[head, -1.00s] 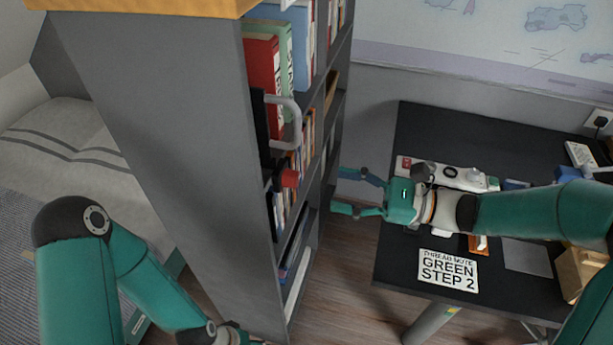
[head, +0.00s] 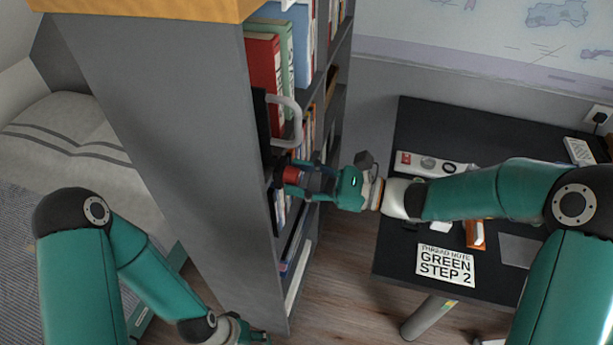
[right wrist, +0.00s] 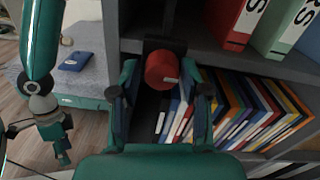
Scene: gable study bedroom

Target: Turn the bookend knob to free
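The red bookend knob (head: 291,174) sticks out from the front of the bookshelf, below a black plate (head: 261,122) with a grey handle (head: 296,122). In the right wrist view the knob (right wrist: 162,70) is a red cylinder with a small pale mark, on a dark mount. My right gripper (head: 304,177) is at the knob, its fingers on either side. The right wrist view shows the open fingers (right wrist: 163,88) with gaps beside the knob. My left gripper (head: 246,332) is low near the shelf's foot, partly cut off; its opening is unclear.
The grey bookshelf (head: 170,130) holds red and green binders (head: 264,70) above and several books (right wrist: 240,110) below. A black desk (head: 420,125) at right carries a "GREEN STEP 2" note (head: 446,264). A bed (head: 70,140) is at left. Floor shows between shelf and desk.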

